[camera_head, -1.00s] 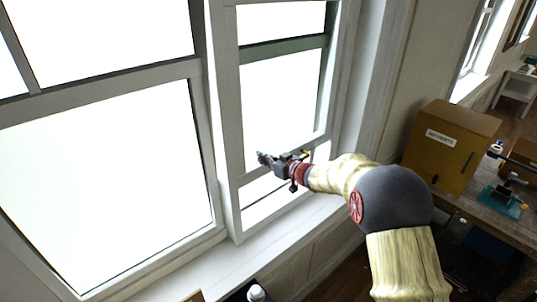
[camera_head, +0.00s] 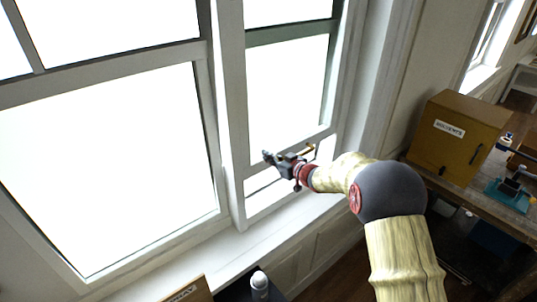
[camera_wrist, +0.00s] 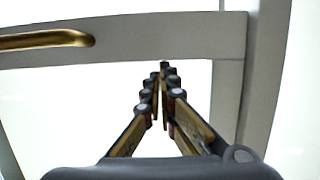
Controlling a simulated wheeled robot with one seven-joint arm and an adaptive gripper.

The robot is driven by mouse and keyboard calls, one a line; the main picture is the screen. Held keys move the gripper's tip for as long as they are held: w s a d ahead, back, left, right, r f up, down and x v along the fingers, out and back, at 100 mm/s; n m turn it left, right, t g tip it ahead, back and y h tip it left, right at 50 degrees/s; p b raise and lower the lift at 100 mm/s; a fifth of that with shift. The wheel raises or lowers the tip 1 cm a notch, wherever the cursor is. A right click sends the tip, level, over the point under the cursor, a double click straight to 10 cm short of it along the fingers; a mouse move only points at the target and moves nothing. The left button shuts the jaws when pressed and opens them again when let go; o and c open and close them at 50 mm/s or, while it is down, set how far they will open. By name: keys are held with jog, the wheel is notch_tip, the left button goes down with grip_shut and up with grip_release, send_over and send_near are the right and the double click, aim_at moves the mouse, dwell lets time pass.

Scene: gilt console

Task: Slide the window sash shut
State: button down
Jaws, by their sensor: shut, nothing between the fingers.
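The window sash (camera_head: 322,134) is the lower pane of the narrow right-hand window. Its pale bottom rail stands above the sill, with a bright gap below it. A brass handle (camera_head: 311,151) is on the rail; it also shows at the upper left of the wrist view (camera_wrist: 45,39). My gripper (camera_head: 267,156) is shut and empty, in front of the left part of the rail, to the left of the handle. In the wrist view my fingertips (camera_wrist: 164,68) meet just below the rail (camera_wrist: 150,27), near the side frame. I cannot tell whether they touch the sash.
A white sill (camera_head: 225,250) runs below the windows. A larger window (camera_head: 110,160) is at left. A yellow-brown labelled box (camera_head: 460,138) stands on a bench at right. A white-topped bottle (camera_head: 259,281) is at the bottom, beside a wooden board (camera_head: 188,291).

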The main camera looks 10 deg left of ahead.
notch_tip(320, 180, down, 23)
jog(key=b, duration=1.2)
jog(key=shift+r, duration=0.15)
jog(key=shift+s, duration=0.1)
